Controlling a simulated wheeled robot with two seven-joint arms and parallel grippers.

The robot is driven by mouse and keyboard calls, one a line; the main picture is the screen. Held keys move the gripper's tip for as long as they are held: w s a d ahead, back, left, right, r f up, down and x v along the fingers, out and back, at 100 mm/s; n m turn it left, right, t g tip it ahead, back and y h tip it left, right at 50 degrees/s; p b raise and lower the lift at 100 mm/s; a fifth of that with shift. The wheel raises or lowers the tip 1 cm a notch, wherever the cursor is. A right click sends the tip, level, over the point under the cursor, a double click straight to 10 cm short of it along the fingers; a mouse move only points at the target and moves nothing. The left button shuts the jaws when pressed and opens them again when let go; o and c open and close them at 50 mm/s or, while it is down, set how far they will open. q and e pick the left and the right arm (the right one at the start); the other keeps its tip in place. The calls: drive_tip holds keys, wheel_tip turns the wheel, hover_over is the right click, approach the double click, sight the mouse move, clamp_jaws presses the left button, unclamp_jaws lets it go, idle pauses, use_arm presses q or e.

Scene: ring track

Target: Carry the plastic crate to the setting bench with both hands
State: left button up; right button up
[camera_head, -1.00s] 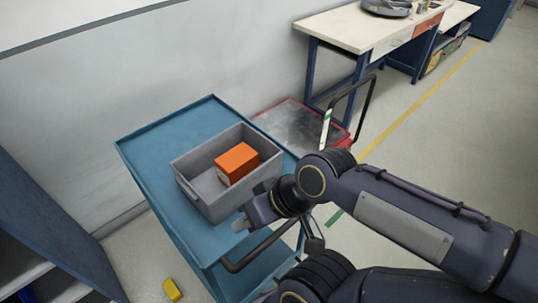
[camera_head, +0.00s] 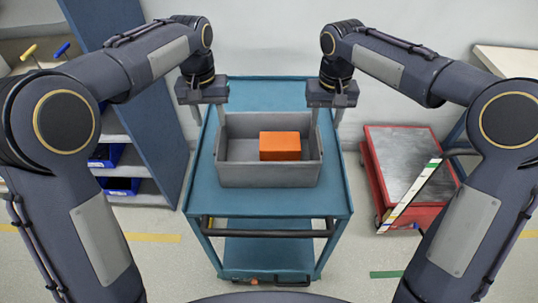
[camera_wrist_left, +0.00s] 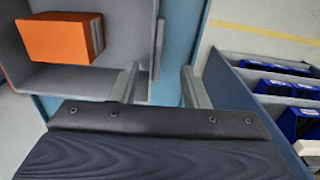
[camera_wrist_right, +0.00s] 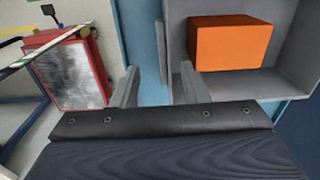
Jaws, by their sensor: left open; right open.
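The grey plastic crate (camera_head: 268,176) sits upright on the blue cart's top, with an orange box (camera_head: 281,146) inside. My left gripper (camera_head: 209,116) is open at the crate's left end. In the left wrist view its fingers (camera_wrist_left: 158,88) appear on either side of that end wall, not closed on it. My right gripper (camera_head: 328,116) is open at the right end. In the right wrist view its fingers (camera_wrist_right: 158,88) likewise appear on either side of the wall. Whether any finger touches the crate cannot be told. A pale-topped bench (camera_head: 506,60) shows partly at the right edge; whether it is the setting bench is unclear.
The blue cart (camera_head: 272,200) has a dark push bar on its near side. A red platform trolley (camera_head: 398,170) with an upright handle stands at the right. Blue shelving (camera_head: 140,90) with blue bins stands at the left. A wall closes the back; floor shows on both sides.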

sight(218, 138)
use_arm(q)
drive_tip(key=shift+w+d+f, duration=0.25)
drive_tip(key=shift+w+d, duration=0.05)
drive_tip(key=shift+d, duration=0.15)
use_arm(e)
drive_tip(key=shift+w+a+f, duration=0.2)
drive_tip(key=shift+w+f, duration=0.1)
drive_tip(key=shift+a, duration=0.1)
use_arm(q)
drive_tip(key=shift+a, duration=0.15)
use_arm(e)
drive_tip(key=shift+a, duration=0.1)
use_arm(q)
drive_tip(key=shift+f, duration=0.25)
use_arm(e)
drive_tip(key=shift+f, duration=0.25)
use_arm(q)
wheel_tip(218, 138, down, 7)
drive_tip(key=shift+f, duration=0.15)
use_arm(e)
wheel_tip(218, 138, down, 7)
drive_tip(key=shift+f, duration=0.2)
use_arm(q)
clamp_jaws()
use_arm(e)
clamp_jaws()
drive_tip(key=shift+r, duration=0.1)
